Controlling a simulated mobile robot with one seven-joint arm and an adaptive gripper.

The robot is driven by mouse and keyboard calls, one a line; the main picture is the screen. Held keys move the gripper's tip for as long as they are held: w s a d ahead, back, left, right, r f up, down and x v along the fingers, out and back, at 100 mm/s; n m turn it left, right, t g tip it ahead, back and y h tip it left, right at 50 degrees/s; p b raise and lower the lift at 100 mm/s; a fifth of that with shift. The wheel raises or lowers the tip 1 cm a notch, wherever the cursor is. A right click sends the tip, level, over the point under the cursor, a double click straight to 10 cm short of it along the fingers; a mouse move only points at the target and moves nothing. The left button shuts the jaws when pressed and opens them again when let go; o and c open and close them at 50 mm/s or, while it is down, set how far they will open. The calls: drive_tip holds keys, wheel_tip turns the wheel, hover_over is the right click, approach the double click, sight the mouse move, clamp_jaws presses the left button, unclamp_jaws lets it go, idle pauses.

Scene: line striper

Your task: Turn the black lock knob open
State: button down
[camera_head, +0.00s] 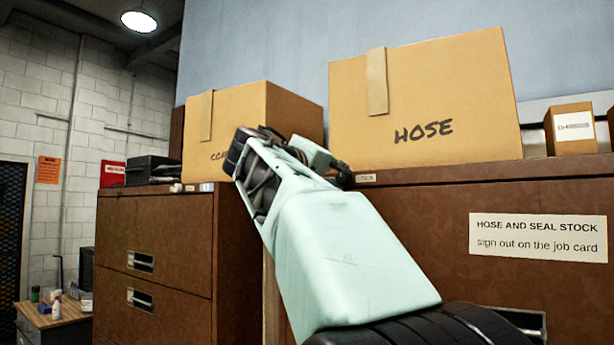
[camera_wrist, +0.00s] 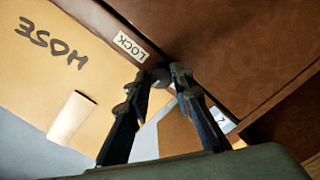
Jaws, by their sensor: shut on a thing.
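The black lock knob (camera_wrist: 161,77) shows in the wrist view as a small dark round shape on the brown cabinet edge, beside a white LOCK label (camera_wrist: 130,46). My gripper (camera_wrist: 168,74) has both dark fingertips at the knob, one on each side, and is shut on it. The fingers cover part of the knob, so its turned angle cannot be told. In the head view my pale green arm reaches up to the cabinet top, with the small label (camera_head: 366,178) just right of its end. The knob cannot be made out there.
A HOSE carton (camera_head: 425,105) stands on the cabinet just behind the label. Another carton (camera_head: 290,112) stands to the left, partly behind my arm. A brown drawer cabinet (camera_head: 155,245) is at left. A small box (camera_head: 570,130) sits at right.

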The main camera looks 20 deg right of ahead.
drive_tip(key=n+p, duration=0.2)
drive_tip(key=n, duration=0.3)
drive_tip(key=shift+r, duration=0.2)
drive_tip(key=shift+f+n+p, duration=0.1)
drive_tip(key=shift+n+p, duration=1)
drive_tip(key=shift+n, duration=1.3)
drive_tip(key=c, duration=1.7)
unclamp_jaws()
drive_tip(key=shift+a, duration=0.1)
drive_tip(key=v, duration=0.7)
drive_tip(key=shift+s+a, duration=0.1)
drive_tip(key=shift+a, duration=0.15)
